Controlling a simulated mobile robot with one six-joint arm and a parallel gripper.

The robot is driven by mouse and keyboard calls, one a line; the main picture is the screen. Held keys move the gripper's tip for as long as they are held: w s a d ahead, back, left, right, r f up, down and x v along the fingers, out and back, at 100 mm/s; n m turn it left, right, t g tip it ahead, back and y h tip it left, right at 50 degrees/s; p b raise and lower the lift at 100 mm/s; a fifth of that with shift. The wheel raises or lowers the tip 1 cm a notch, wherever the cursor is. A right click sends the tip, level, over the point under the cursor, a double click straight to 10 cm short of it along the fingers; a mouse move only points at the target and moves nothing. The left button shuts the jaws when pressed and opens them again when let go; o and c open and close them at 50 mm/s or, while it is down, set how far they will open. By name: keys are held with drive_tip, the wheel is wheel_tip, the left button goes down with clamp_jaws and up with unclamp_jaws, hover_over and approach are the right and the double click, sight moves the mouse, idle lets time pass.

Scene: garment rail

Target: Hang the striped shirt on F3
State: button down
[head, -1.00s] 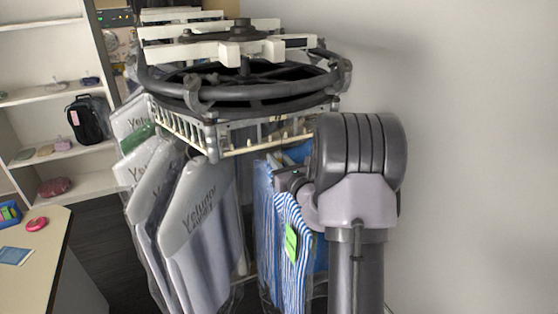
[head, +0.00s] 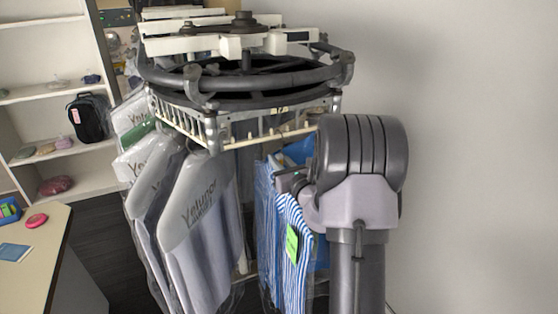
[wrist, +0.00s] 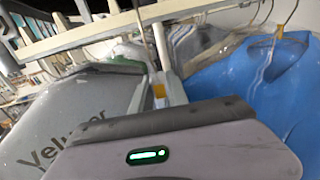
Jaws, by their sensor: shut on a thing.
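The blue-and-white striped shirt (head: 293,245), with a bright green tag, hangs upright below my gripper (head: 287,180) in the head view. My gripper is shut on it near the top; its hanger hook is hard to make out there. In the wrist view my gripper (wrist: 166,88) is shut around a thin upright rod with a yellow patch. The shirt's stripes do not show in that view. The rail's white slotted rim (head: 265,128) is just above and left of the gripper. I cannot read any slot label.
Grey-white bagged garments (head: 200,220) hang close on the left of the rail. Blue garments (head: 266,220) hang beside and behind the striped shirt; one blue garment (wrist: 255,85) fills the wrist view's right. A dark ring (head: 250,85) tops the rail. A table (head: 50,255) stands left.

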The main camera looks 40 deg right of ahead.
drive_tip(key=c, duration=1.2)
unclamp_jaws()
drive_tip(key=shift+f, duration=0.1)
drive_tip(key=b+v, duration=0.5)
drive_tip(key=v, duration=1.2)
drive_tip(key=shift+s+a, duration=0.15)
drive_tip(key=shift+s, duration=0.1)
drive_tip(key=shift+o, duration=1)
drive_tip(key=shift+w, duration=0.1)
